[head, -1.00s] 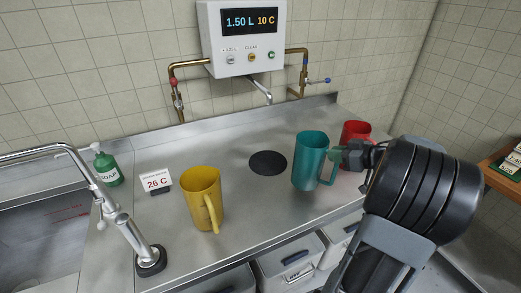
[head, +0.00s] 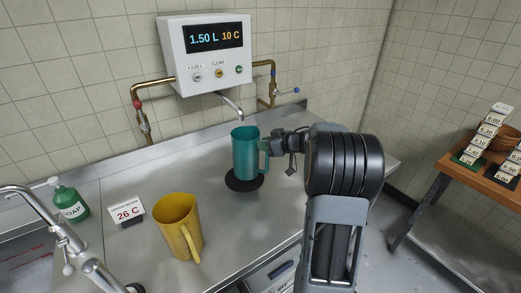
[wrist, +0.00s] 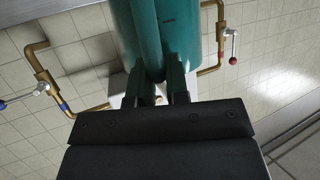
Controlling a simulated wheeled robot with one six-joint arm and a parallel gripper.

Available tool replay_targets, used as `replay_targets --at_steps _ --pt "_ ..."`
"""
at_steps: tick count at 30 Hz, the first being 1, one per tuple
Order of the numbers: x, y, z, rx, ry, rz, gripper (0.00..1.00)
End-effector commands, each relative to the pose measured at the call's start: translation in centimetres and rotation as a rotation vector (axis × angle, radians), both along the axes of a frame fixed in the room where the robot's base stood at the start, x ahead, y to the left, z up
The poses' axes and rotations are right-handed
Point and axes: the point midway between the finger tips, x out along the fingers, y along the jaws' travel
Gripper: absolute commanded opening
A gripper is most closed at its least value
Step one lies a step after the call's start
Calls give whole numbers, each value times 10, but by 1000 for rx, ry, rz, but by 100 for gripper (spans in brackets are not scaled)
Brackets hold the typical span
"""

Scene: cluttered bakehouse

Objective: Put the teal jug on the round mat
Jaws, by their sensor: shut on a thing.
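The teal jug (head: 245,153) is upright at the round black mat (head: 243,188), its base within the mat's outline in the head view. The mat's front and side rim show; the jug hides the rest. I cannot tell whether the base touches the mat or hangs just above it. My gripper (head: 268,146) reaches in from the right and is shut on the jug's handle. In the wrist view the jug (wrist: 140,35) fills the top middle, with my gripper's fingers (wrist: 162,85) closed at its handle.
A yellow jug (head: 175,228) stands front left, beside a 26 C sign (head: 127,213) and a green soap bottle (head: 70,201). The dispenser's spout (head: 231,105) is just behind the teal jug.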

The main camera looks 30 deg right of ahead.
Motion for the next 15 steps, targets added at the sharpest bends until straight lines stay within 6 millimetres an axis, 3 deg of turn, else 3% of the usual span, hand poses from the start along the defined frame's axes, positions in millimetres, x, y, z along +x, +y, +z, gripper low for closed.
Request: replay_targets --at_steps 8,15 --pt "18 11 1 0 0 3 0" --pt "17 9 -31 2 1 -1 0"
